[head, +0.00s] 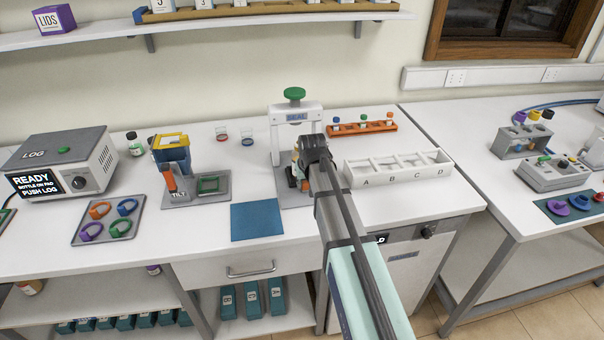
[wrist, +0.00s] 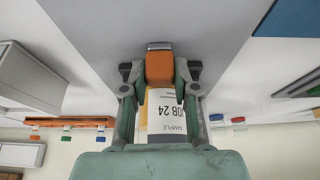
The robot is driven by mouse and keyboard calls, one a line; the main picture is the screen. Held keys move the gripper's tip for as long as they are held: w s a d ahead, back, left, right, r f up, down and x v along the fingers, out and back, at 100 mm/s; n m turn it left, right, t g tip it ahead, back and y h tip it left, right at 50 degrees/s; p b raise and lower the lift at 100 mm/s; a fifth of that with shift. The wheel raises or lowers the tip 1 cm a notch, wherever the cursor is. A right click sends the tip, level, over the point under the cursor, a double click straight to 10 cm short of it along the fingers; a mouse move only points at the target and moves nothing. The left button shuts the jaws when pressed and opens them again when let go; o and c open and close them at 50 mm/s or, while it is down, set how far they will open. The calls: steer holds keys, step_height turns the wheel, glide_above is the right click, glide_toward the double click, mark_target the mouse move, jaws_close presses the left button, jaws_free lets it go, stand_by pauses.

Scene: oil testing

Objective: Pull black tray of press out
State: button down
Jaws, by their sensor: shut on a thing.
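In the wrist view my gripper (wrist: 160,75) is shut on an orange-ended sample bottle (wrist: 166,115) with a white JOB 24 label. The bottle's contact with the press is unclear.
A blue mat (head: 257,221) lies front left of the press. A white A-to-D rack (head: 398,168) stands right, and an orange rack (head: 361,128) with small capped bottles stands behind. A tilt stand (head: 195,188) is at the left. The bench's front edge is near.

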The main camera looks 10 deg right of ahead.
steer(key=s, duration=0.5)
steer(key=shift+s+f, duration=0.1)
steer(key=shift+s, duration=0.3)
steer(key=c, duration=0.9)
jaws_free()
steer(key=shift+s, duration=0.1)
steer(key=shift+r, duration=0.4)
steer(key=v, duration=1.1)
steer(key=shift+r, duration=0.15)
